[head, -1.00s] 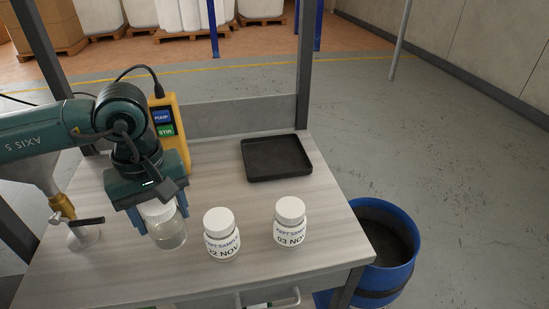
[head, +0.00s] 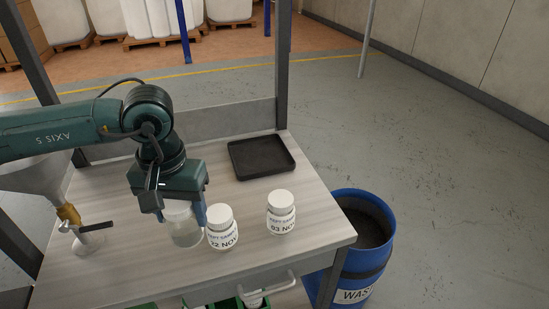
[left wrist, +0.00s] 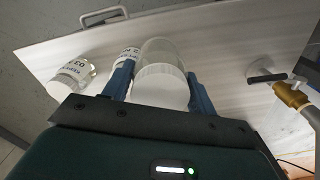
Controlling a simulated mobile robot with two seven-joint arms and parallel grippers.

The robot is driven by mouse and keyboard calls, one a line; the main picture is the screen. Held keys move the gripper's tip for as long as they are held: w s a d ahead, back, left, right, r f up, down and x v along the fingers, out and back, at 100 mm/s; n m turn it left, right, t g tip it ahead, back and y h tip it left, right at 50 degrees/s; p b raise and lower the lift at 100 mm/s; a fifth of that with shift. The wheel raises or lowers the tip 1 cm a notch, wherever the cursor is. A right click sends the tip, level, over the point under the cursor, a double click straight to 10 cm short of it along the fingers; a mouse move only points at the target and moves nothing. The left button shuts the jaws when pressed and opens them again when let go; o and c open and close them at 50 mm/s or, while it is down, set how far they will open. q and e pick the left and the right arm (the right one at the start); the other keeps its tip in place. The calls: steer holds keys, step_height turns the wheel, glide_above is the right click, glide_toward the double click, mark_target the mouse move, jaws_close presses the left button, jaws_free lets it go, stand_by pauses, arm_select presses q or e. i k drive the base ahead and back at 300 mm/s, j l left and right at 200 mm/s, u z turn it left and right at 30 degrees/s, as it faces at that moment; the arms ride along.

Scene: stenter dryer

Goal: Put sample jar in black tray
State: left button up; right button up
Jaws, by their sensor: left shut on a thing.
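My left gripper (head: 181,212) is shut on a clear sample jar (head: 186,238) with a white lid, holding it upright by the lid end. The jar also shows between the fingers in the left wrist view (left wrist: 160,92). I cannot tell whether its base touches the table. The shallow black tray (head: 262,158) lies empty at the back right of the table, behind and to the right of the gripper. My right gripper is not in view.
A labelled white-lidded jar (head: 222,232) stands close to the right of the held jar. Another, marked 03 NOV (head: 281,215), stands further right, in front of the tray. A funnel with a brass valve (head: 69,213) is at left. A blue waste drum (head: 350,262) stands beyond the right edge.

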mark_target(260, 157)
steer(key=i+z, duration=0.1)
steer(key=z, duration=0.4)
steer(key=i+z, duration=0.3)
steer(key=z, duration=0.15)
